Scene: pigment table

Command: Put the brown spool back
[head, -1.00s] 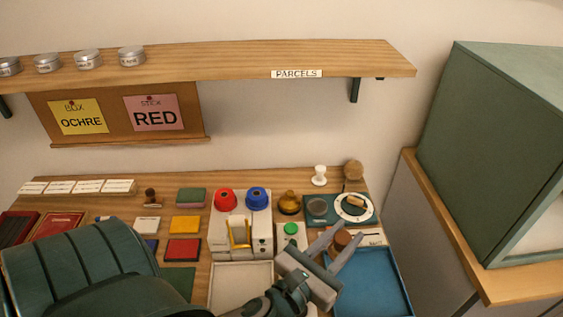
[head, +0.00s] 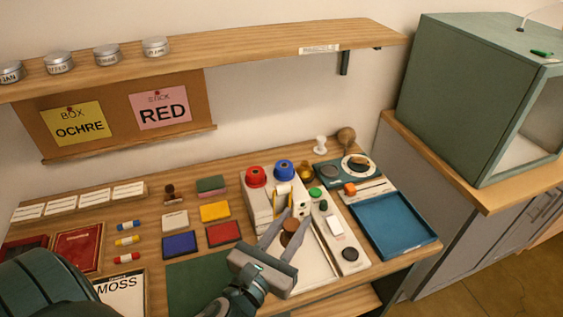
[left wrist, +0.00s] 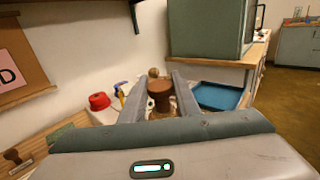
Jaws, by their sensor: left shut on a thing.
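The brown spool (left wrist: 160,92) is between the fingers of my left gripper in the left wrist view, and the fingers are shut on it. In the head view my left gripper (head: 288,230) holds the brown spool (head: 291,225) over the white tray area of the table. A red spool (head: 256,176) and a blue spool (head: 284,169) sit on a white stand (head: 257,208) just behind the gripper. The gripper partly hides the front of the stand. My right gripper is not in view.
A blue tray (head: 394,226) lies to the right of the gripper. Red, yellow and blue pads, a dark green mat (head: 200,272) and a red book (head: 78,246) lie to the left. A shelf (head: 200,65) hangs above, and a green cabinet (head: 470,95) stands at right.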

